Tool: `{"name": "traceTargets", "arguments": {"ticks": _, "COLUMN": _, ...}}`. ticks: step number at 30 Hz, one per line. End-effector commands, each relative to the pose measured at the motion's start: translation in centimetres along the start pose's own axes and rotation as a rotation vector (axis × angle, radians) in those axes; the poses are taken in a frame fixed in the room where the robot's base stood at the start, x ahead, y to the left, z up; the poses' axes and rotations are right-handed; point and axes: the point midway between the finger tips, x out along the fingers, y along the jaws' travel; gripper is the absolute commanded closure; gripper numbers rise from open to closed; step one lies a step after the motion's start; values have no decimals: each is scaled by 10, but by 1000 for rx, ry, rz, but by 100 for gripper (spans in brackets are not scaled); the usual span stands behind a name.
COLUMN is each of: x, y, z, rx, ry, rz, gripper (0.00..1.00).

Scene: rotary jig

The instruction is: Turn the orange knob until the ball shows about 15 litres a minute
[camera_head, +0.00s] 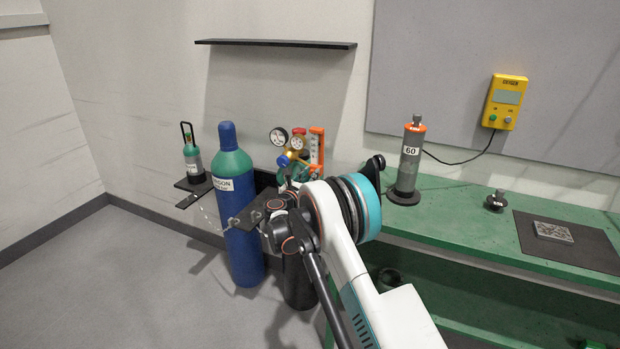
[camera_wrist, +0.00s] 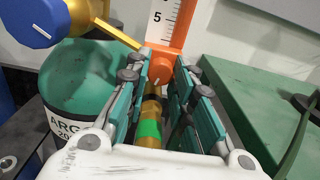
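The orange knob (camera_wrist: 161,72) sits at the foot of the orange flowmeter (camera_wrist: 176,20), with a small white mark on its face. The flowmeter also shows in the head view (camera_head: 316,146). Its white scale shows a 5 in the wrist view, and its upper part is cut off there. I cannot make out the ball in either view. My gripper (camera_wrist: 164,66) is open, with one teal-padded finger on each side of the knob. I cannot tell whether the pads touch it. In the head view my arm hides most of the gripper and the knob.
A blue cylinder with a green shoulder (camera_head: 240,225) stands chained beside the regulator, whose round gauge (camera_head: 279,136) and blue knob (camera_wrist: 38,22) are close by. The green bench (camera_head: 460,225) is at right, with a grey cylinder marked 60 (camera_head: 409,165). A black shelf (camera_head: 275,43) is above.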

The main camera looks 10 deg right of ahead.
Motion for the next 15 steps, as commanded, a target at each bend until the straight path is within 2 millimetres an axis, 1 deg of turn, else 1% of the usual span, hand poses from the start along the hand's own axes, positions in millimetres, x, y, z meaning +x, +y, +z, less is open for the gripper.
{"name": "traceTargets", "arguments": {"ticks": 5, "x": 0, "y": 0, "z": 0, "rx": 34, "ry": 0, "rz": 0, "gripper": 100}}
{"name": "traceTargets", "arguments": {"ticks": 15, "x": 0, "y": 1, "z": 0, "rx": 364, "ry": 0, "rz": 0, "gripper": 100}}
